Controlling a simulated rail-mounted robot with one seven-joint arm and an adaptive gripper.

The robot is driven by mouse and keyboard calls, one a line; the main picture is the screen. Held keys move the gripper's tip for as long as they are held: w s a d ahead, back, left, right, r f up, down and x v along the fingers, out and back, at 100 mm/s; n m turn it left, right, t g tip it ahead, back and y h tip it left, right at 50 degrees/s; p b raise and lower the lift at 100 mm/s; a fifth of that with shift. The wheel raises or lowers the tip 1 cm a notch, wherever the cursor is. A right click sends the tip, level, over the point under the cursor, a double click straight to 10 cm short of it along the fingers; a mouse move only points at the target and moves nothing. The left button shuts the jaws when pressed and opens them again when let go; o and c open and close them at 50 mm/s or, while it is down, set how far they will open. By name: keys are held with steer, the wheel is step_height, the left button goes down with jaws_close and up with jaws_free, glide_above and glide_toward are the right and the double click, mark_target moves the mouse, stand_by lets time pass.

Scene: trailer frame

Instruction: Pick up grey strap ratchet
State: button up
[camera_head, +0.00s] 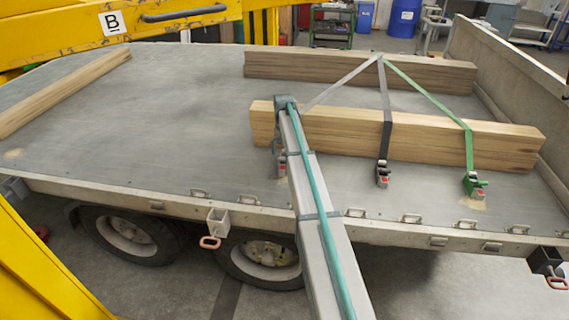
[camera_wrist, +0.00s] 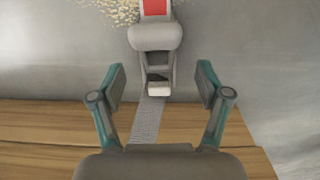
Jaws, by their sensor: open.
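The grey strap ratchet (camera_wrist: 156,40) shows in the wrist view, grey with a red patch at its top end, lying on the trailer bed. Its grey strap (camera_wrist: 146,122) runs from it over the wooden beam (camera_wrist: 50,124). My gripper (camera_wrist: 160,85) is open, one finger on each side of the ratchet's lower end in the picture, holding nothing. In the head view the grey ratchet (camera_head: 282,168) is mostly hidden behind my arm, beside the near beam (camera_head: 430,136). The grey strap (camera_head: 342,82) also shows there, rising to the far beam.
A black strap ratchet (camera_head: 382,175) and a green strap ratchet (camera_head: 474,185) lie to the right on the trailer bed (camera_head: 170,120). A far beam (camera_head: 300,66) and a left beam (camera_head: 65,92) also lie there. The bed's left half is mostly clear. Yellow frame parts (camera_head: 45,265) stand at left.

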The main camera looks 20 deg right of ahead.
steer(key=shift+d+f+p, duration=0.15)
steer(key=shift+f+p, duration=0.45)
steer(key=shift+f, duration=2.1)
jaws_close()
steer(key=shift+r, duration=0.15)
